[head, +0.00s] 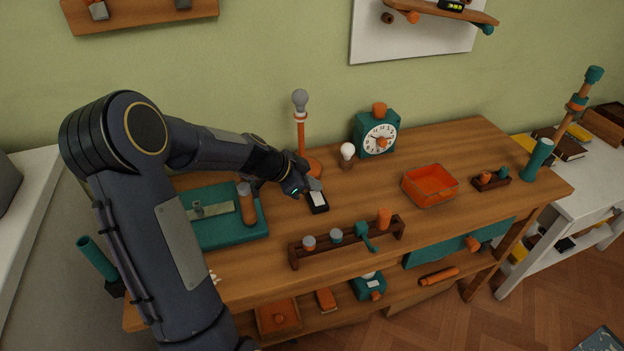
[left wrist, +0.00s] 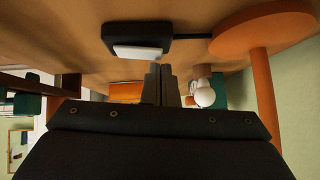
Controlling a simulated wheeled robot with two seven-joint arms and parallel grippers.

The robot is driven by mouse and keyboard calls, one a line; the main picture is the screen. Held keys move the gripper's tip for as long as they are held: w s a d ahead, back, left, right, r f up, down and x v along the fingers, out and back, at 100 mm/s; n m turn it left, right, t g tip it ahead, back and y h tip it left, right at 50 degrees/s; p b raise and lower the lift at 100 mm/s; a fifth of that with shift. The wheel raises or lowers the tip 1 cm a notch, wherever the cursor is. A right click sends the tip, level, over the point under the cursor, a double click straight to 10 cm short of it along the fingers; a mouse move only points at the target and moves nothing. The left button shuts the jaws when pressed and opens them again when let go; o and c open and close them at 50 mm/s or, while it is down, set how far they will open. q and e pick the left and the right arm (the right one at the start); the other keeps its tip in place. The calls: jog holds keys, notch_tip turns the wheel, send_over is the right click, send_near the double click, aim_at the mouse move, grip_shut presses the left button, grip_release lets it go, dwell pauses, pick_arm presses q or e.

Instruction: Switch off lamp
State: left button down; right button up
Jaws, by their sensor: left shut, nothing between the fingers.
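The lamp (head: 301,130) stands at the back of the wooden workbench, with an orange post, a round orange base and a grey bulb (head: 300,98) that shows no glow. Its base also shows in the left wrist view (left wrist: 262,30). A black switch box (head: 318,203) with a white rocker lies in front of the base. In the left wrist view the switch (left wrist: 168,31) is joined to the base by a short dark cord. My left gripper (head: 316,185) is shut and empty, close to the switch; I cannot tell whether it touches. My right gripper is out of view.
A teal clock (head: 379,136) and a small white bulb (head: 347,150) stand right of the lamp. A wooden rack (head: 345,243) is in front, a teal board (head: 225,238) at left, an orange tray (head: 430,184) at right. Bench space between rack and tray is clear.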

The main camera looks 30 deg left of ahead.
pick_arm(q)
jog(key=shift+w+a+f+b, duration=0.1)
jog(key=shift+f+b, duration=0.45)
jog(key=shift+b, duration=0.15)
jog(key=shift+r+h, duration=0.2)
jog(key=shift+h, duration=0.1)
jog(key=shift+s+d, duration=0.2)
jog(key=shift+d, duration=0.05)
jog(key=shift+s+d+r, duration=0.25)
jog(key=shift+d+r, duration=0.05)
jog(key=shift+d, duration=0.05)
